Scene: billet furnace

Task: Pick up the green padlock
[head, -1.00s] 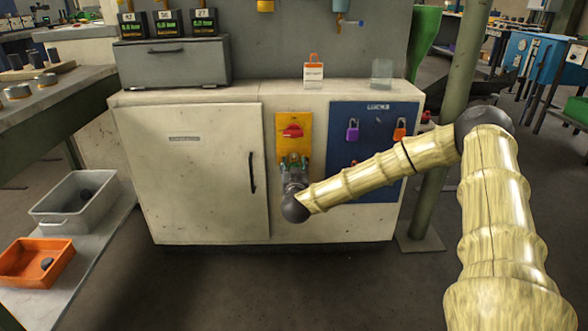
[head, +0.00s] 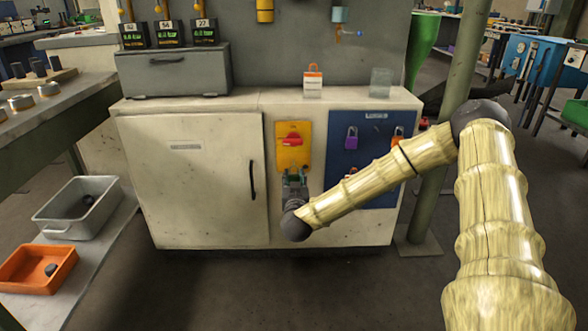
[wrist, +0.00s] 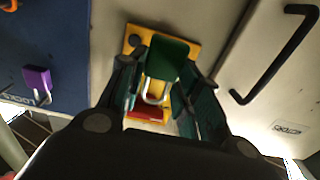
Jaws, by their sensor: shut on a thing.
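The green padlock (wrist: 167,58) is between the two fingers of my gripper (wrist: 165,85) in the wrist view, with its pale shackle showing. My gripper is shut on it. Behind it is the yellow switch plate with a red handle; the plate (head: 294,158) also shows in the head view. In the head view my gripper (head: 295,180) is in front of the cabinet, just below the red handle (head: 291,140). The padlock is mostly hidden there. Whether its shackle touches the switch plate I cannot tell.
A blue board (head: 343,185) to the right carries a purple padlock (head: 351,138) and an orange padlock (head: 398,136). The cabinet door (head: 195,200) with a black handle is to the left. A green post (head: 455,70) stands right of the cabinet. The floor in front is clear.

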